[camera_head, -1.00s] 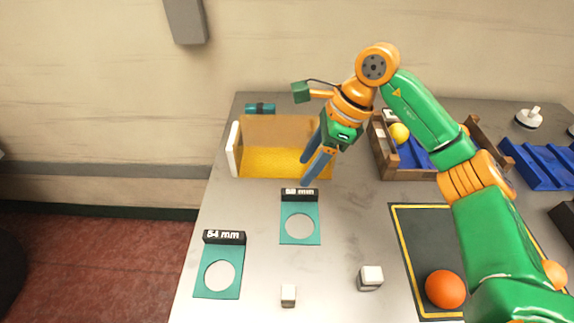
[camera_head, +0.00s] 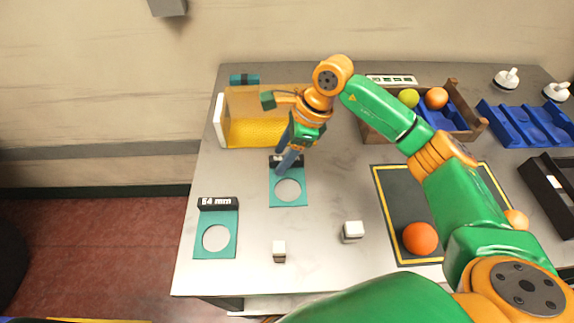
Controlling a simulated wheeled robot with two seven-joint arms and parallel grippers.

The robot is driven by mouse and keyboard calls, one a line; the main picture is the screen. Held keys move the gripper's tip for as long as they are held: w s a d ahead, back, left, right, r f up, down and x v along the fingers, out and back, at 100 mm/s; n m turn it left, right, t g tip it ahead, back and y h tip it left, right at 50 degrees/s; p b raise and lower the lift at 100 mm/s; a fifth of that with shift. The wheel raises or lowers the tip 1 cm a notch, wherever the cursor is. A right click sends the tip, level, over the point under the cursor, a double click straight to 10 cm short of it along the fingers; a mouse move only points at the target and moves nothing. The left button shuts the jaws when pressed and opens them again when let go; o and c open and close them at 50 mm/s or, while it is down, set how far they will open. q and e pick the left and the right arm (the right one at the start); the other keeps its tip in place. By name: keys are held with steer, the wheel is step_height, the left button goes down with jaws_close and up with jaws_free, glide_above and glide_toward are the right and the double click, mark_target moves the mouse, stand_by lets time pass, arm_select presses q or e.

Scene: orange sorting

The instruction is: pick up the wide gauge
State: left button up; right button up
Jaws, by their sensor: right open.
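Two teal gauges with round holes and black label blocks lie on the grey table. The nearer-left gauge (camera_head: 229,245) is marked 64 mm. The other gauge (camera_head: 273,195) lies farther back to its right; its label is mostly hidden by my right gripper now and looked like 58 or 68 mm earlier, so I cannot tell which gauge is wider. My right gripper (camera_head: 284,168) is open, its fingers pointing down at the black block of the back gauge. I cannot tell whether they touch it. My left gripper is not in view.
A yellow-floored box (camera_head: 260,135) stands just behind the gripper. Two small white blocks (camera_head: 353,231) lie in front. An orange (camera_head: 420,238) sits on the dark mat (camera_head: 393,205). A wooden crate (camera_head: 375,130) and blue tray (camera_head: 505,125) stand at right. Table between the gauges is clear.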

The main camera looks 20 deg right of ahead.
steer(key=shift+w+f, duration=0.1)
steer(key=shift+f, duration=0.15)
jaws_close()
stand_by(0.4)
